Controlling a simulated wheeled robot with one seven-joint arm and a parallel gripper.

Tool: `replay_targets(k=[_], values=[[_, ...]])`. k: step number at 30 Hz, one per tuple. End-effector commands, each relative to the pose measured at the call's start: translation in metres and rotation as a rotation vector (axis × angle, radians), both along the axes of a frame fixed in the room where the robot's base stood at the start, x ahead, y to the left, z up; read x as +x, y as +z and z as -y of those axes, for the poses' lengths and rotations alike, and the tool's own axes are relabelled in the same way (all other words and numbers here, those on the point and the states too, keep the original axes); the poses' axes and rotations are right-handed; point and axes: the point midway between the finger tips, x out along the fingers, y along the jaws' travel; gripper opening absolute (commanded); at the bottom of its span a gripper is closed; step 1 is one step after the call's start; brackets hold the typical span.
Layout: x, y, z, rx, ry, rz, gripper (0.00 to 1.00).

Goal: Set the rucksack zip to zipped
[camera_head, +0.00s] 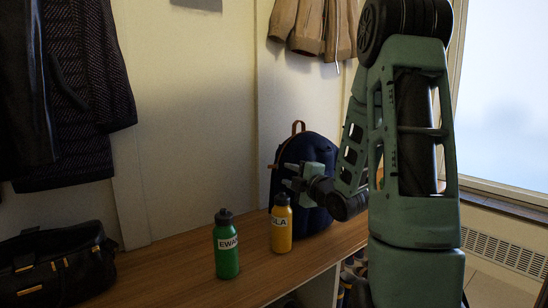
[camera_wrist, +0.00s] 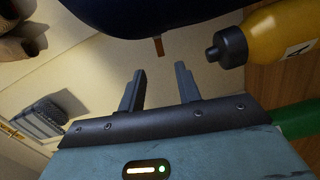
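The navy rucksack (camera_head: 318,145) stands upright on the wooden bench against the wall. It has a brown top handle, and a small brown tab sticks out at its left side. In the wrist view the rucksack (camera_wrist: 150,12) fills the top edge, with a brown tab (camera_wrist: 158,46) hanging from it. I cannot tell whether the zip is open or closed. My gripper (camera_head: 285,176) is in front of the rucksack's left part and hides some of it. In the wrist view my gripper (camera_wrist: 160,72) has its two fingers apart and empty, with the tab just beyond the gap.
A yellow bottle (camera_head: 281,228) stands close below my gripper, and a green bottle (camera_head: 227,250) stands left of it. A black bag (camera_head: 60,268) lies at the bench's left end. Coats (camera_head: 85,90) hang at left. The bench (camera_head: 165,272) is clear between bag and bottles.

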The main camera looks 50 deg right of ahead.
Motion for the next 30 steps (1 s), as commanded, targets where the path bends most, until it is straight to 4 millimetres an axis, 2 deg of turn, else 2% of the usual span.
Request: replay_targets(k=[2, 9, 15, 21, 28, 29, 30], values=[[0.001, 0.005, 0.0, 0.004, -0.005, -0.004, 0.34], [0.048, 0.001, 0.014, -0.001, -0.004, 0.0, 0.34], [0.073, 0.0, 0.023, -0.002, -0.005, -0.001, 0.34], [0.084, -0.001, 0.026, -0.002, -0.006, -0.002, 0.34], [0.084, -0.001, 0.026, -0.002, -0.006, -0.002, 0.34], [0.084, -0.001, 0.026, -0.002, -0.006, -0.002, 0.31], [0.084, -0.001, 0.026, -0.002, -0.006, -0.002, 0.2]])
